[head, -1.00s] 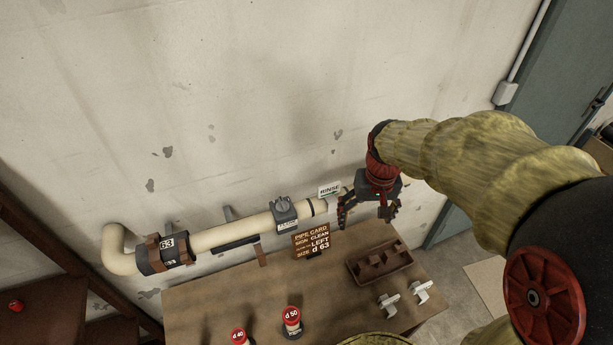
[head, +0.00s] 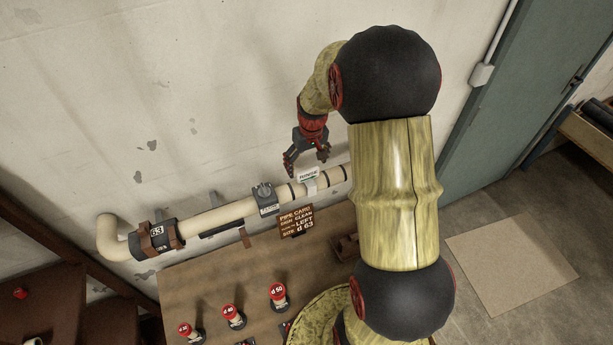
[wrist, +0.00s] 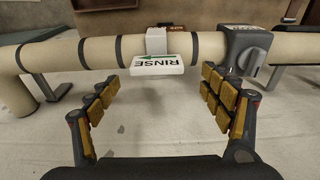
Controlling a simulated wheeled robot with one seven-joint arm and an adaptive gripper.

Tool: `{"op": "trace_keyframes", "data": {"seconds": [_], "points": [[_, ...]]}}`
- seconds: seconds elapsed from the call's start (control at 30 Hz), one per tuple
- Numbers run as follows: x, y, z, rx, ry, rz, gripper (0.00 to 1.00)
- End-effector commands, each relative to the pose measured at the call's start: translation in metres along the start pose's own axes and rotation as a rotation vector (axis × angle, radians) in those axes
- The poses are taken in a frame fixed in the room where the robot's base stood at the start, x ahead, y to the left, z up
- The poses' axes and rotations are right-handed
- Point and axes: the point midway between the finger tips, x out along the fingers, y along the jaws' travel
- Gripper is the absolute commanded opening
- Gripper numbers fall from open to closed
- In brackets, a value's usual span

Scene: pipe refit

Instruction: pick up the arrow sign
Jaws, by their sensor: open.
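The arrow sign (head: 309,174) is a small white plate on a grey-white clip, seated on the cream pipe (head: 230,214). In the wrist view the sign (wrist: 157,66) reads RINSE upside down, with a green arrow pointing left in that picture. My gripper (head: 306,166) is open and empty, just above the pipe by the sign in the head view. In the wrist view its two fingers (wrist: 162,100) stand apart, one on each side of the sign's span, with the sign ahead between them. No contact shows.
A grey valve clamp (wrist: 247,50) sits on the pipe close beside the sign. A pipe card (head: 296,221) stands on the table (head: 200,275). Red-capped plugs (head: 278,294) stand at the front. My arm hides much of the tray (head: 345,246).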

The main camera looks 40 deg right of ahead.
Motion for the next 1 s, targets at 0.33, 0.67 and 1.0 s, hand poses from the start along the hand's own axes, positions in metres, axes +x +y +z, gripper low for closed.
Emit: {"op": "trace_keyframes", "data": {"seconds": [0.33, 0.67, 1.0], "points": [[0.041, 0.004, 0.003, 0.001, -0.002, -0.001, 0.8], [0.043, 0.004, 0.003, 0.001, 0.0, 0.0, 0.76], [0.043, 0.004, 0.003, 0.001, 0.0, 0.0, 0.56]]}}
